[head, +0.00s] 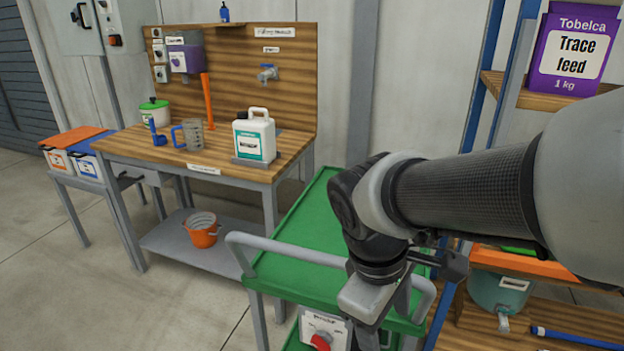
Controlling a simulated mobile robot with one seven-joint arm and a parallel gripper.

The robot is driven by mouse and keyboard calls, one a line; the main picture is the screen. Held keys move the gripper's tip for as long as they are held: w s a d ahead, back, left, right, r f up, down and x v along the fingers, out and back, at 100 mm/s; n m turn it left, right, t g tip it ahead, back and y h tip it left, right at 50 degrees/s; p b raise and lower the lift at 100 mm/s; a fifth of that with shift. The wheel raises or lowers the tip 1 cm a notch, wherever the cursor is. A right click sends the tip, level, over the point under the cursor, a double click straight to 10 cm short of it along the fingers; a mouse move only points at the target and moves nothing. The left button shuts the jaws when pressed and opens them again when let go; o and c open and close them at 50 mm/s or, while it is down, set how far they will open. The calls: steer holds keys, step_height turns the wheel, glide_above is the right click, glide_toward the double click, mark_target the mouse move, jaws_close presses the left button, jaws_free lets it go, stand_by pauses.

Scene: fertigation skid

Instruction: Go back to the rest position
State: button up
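My arm reaches in from the right edge of the head view and bends down over the green cart (318,215). My gripper (385,325) points downward at the cart's near end, close to its grey handle rail. Its fingertips are partly hidden and cut off by the bottom edge, so I cannot tell whether it is open or shut, or whether it holds anything. A white panel with a red knob (321,341) shows just left of the gripper, below the cart's green top. I cannot tell whether the gripper touches the cart or panel.
A wooden workbench (215,167) bears a white jug (254,138), a clear measuring jug (192,134) and a green-lidded tub (154,112). An orange bucket (201,231) sits on its lower shelf. A shelf rack at right holds a purple box (571,52). Floor at left is clear.

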step_height(320, 180, up, 27)
steer(key=s+d+m+t+y+p, duration=0.1)
steer(key=m+t+p, duration=0.3)
steer(key=m+p, duration=0.6)
steer(key=d+y+p, duration=0.1)
steer(key=p, duration=0.8)
steer(key=shift+s+d+t, duration=0.15)
steer(key=shift+d+t, duration=0.15)
steer(key=shift+d, duration=0.1)
